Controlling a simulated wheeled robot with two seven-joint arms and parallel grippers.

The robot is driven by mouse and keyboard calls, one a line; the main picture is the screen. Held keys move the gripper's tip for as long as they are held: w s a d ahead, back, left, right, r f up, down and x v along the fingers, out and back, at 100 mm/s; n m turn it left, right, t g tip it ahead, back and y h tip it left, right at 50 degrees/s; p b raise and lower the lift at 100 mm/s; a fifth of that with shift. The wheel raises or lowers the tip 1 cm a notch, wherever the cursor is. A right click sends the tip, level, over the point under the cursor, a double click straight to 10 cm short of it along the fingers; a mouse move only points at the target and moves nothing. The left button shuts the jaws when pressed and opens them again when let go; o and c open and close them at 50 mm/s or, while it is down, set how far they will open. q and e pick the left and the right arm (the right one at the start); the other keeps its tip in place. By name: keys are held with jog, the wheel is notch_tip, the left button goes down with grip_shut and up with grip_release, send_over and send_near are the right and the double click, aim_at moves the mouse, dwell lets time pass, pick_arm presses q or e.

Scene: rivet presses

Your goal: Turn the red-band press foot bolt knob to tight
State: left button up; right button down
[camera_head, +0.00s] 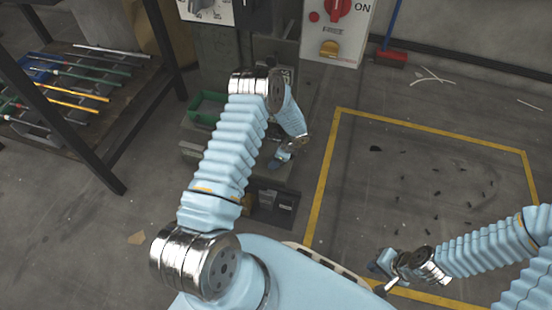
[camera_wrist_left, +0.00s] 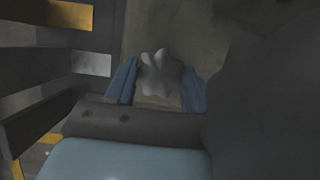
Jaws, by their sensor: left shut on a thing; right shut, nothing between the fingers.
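A pale grey lobed knob (camera_wrist_left: 158,74) sits between the two blue fingers of my left gripper (camera_wrist_left: 157,88) in the left wrist view, and the gripper is shut on it. In the head view my left gripper (camera_head: 281,159) reaches down low at the press body (camera_head: 222,165); the knob there is hidden or too small to tell. No red band shows, and the knob's setting cannot be read. My right gripper (camera_head: 381,270) is at the lower right of the head view, away from the press, shut and empty.
A green bin (camera_head: 207,107) stands left of my left arm. A control panel (camera_head: 333,38) with a red switch is above. A rack of tools (camera_head: 75,85) stands at left, a red broom (camera_head: 391,57) at upper right. The yellow-outlined floor (camera_head: 430,190) holds small dark scraps.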

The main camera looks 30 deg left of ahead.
pick_arm(q)
jog(key=m+t+b, duration=0.1)
jog(key=m, duration=0.2)
jog(key=shift+s+f+m+b, duration=0.1)
jog(key=shift+f+m+b, duration=0.05)
jog(key=shift+m+b, duration=0.25)
jog(key=m+t+b, duration=0.1)
jog(key=m, duration=0.1)
jog(key=m+t+b, duration=0.1)
jog(key=m+b, duration=0.1)
jog(key=shift+s+m+h+b, duration=0.15)
jog(key=shift+m+h+b, duration=0.15)
jog(key=m+t+b, duration=0.1)
jog(key=m, duration=0.1)
jog(key=shift+s+m+h, duration=0.1)
jog(key=shift+m+h, duration=0.2)
jog(key=m, duration=0.2)
jog(key=m+t+h, duration=0.1)
jog(key=m, duration=0.2)
jog(key=shift+a+m+h, duration=0.2)
jog(key=shift+m+h, duration=0.1)
jog(key=m+h, duration=0.1)
jog(key=m, duration=0.1)
jog(key=m+h, duration=0.1)
jog(key=m, duration=0.1)
jog(key=shift+m+t, duration=0.3)
jog(key=shift+m, duration=0.1)
jog(key=shift+a, duration=0.1)
jog(key=o, duration=1)
jog(key=shift+o, duration=0.2)
